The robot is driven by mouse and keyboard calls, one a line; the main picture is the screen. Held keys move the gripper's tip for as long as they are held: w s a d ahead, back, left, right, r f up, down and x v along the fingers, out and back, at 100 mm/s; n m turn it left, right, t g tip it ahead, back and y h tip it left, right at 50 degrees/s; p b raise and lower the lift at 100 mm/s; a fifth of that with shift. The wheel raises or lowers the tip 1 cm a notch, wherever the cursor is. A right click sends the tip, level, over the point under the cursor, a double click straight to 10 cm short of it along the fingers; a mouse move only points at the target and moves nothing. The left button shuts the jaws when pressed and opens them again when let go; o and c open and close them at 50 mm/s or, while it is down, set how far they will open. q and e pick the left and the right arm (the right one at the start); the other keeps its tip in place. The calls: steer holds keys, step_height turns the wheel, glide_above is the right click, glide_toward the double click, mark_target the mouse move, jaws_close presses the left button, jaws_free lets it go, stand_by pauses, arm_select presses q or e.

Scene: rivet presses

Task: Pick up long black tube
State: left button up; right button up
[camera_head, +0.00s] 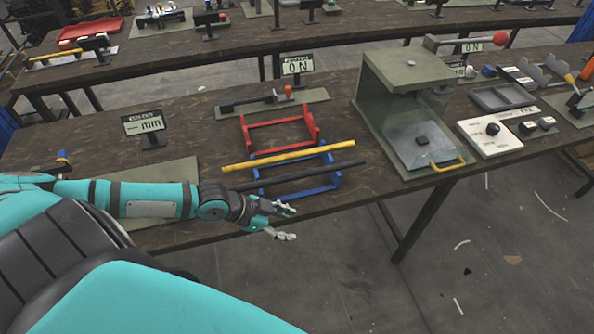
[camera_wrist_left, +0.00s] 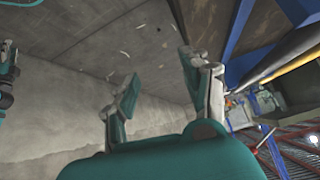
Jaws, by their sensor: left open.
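The long black tube (camera_head: 318,172) lies across the blue rack (camera_head: 336,182) near the table's front edge in the head view. A dark tube (camera_wrist_left: 283,54) and the yellow tube (camera_wrist_left: 297,64) show at the right there.
A red rack (camera_head: 246,138) stands behind the blue one. A green press with a clear guard (camera_head: 370,105) stands to the right. A display (camera_head: 144,122) stands at the left, and an "ON" display (camera_head: 298,67) behind. Open floor lies in front of the table.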

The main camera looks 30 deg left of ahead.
arm_select(q)
steer(key=w+a+r+t+y+p, duration=0.1)
steer(key=w+a+r+t, duration=0.1)
steer(key=a+r, duration=1.05)
steer(key=b, duration=0.6)
glide_toward(297, 174)
steer(key=x, duration=0.3)
steer(key=shift+n, duration=0.4)
steer(key=p+x, duration=0.1)
steer(key=x, duration=0.4)
steer(key=shift+w+d+f, duration=0.1)
steer(key=shift+w, duration=0.05)
steer(key=shift+w+d+f, duration=0.2)
steer(key=shift+w+f, duration=0.1)
steer(key=shift+f, duration=0.1)
jaws_close()
arm_select(e)
steer(key=f, duration=0.2)
steer(key=w+f, duration=0.1)
steer(key=shift+d+f, duration=0.15)
steer(key=shift+d, duration=0.15)
